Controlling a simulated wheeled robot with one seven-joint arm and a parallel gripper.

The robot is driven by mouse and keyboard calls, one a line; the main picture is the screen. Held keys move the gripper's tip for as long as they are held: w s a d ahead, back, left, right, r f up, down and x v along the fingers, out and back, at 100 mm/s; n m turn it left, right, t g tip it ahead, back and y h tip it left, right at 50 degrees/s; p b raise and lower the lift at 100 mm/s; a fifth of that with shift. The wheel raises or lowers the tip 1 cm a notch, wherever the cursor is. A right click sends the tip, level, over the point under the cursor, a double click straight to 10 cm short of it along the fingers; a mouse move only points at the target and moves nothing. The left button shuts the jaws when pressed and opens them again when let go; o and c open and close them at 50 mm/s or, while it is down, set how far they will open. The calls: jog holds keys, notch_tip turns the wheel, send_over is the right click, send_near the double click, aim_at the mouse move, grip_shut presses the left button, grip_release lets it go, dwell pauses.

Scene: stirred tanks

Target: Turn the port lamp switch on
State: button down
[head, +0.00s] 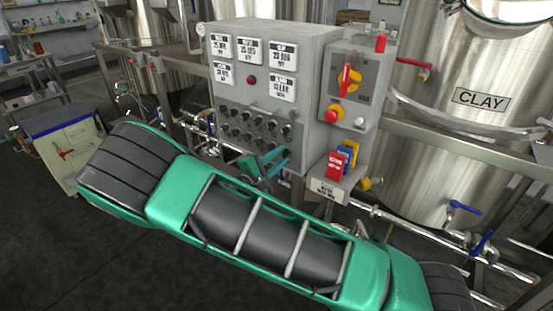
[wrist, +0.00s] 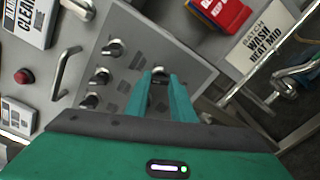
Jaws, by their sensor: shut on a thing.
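The grey control cabinet (head: 240,92) carries a dark lower panel (head: 238,112) with rows of black rotary switch knobs. Their labels are too small to read, so I cannot tell which one is the port lamp switch. My gripper (head: 277,160) is at the panel's lower right corner in the head view, and its fingers hide the knob there. In the wrist view, the teal fingers of my gripper (wrist: 161,82) are shut on a black switch knob (wrist: 160,74), mostly hidden between them. Other knobs (wrist: 101,75) stand free to the left.
A handle (wrist: 67,74) sticks out beside the knobs. A side box (head: 352,90) has a red-and-yellow rotary switch, and red, blue and yellow tags (head: 342,160) hang below. The CLAY tank (head: 450,130), rails and pipes with blue valve handles (head: 463,207) stand right.

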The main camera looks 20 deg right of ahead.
jog(key=m, duration=0.6)
jog(key=shift+d+f, duration=0.1)
jog(key=shift+d, duration=0.1)
jog(key=m, duration=0.4)
jog(key=shift+f+m, duration=0.1)
jog(key=shift+m, duration=0.3)
jog(key=c, duration=1.6)
grip_release()
jog(key=shift+o, duration=0.4)
jog(key=shift+a, duration=0.1)
